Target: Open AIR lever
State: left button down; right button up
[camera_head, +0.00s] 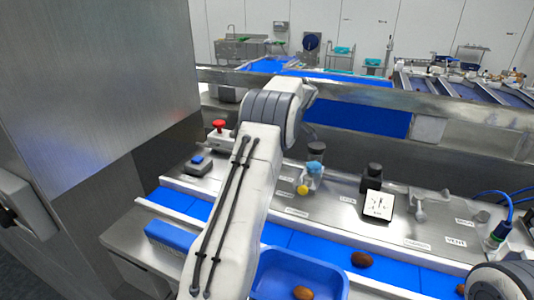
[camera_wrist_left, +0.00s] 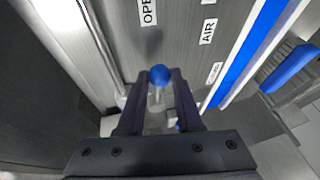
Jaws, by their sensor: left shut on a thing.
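The AIR lever shows in the left wrist view as a round blue knob (camera_wrist_left: 160,74) on a pale stem. It lies between the fingertips of my left gripper (camera_wrist_left: 159,84), which is shut on it. A white AIR label (camera_wrist_left: 208,31) and a partly cut-off label starting "OPE" (camera_wrist_left: 148,12) are on the metal panel beyond the knob. In the head view my left arm crosses the middle and hides its own gripper and the lever. Only a rounded part of my right arm shows at the bottom right corner; its gripper is out of view.
A blue conveyor belt (camera_head: 399,270) carries dates, with a blue tray (camera_head: 272,284) in front. A tall metal cabinet (camera_head: 95,85) stands left.

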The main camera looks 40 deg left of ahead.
pick_arm(q)
jog(key=shift+w+a+r+n+h+p, duration=0.2)
jog(key=shift+w+n+h+p, duration=0.1)
jog(key=shift+w+n+p, duration=0.4)
pick_arm(e)
jog(key=shift+w+r, duration=0.45)
jog(key=shift+r, duration=0.4)
pick_arm(q)
jog(key=shift+s+f, duration=0.1)
jog(key=shift+s, duration=0.05)
jog(key=c, duration=0.6)
grip_release()
jog(key=shift+d+r+b, duration=0.2)
jog(key=shift+r+b, duration=0.1)
jog(key=p+v, duration=0.3)
jog(key=v, duration=0.6)
jog(key=shift+w+r, duration=0.25)
jog(key=shift+w, duration=0.1)
pick_arm(e)
jog(key=shift+r, duration=1.5)
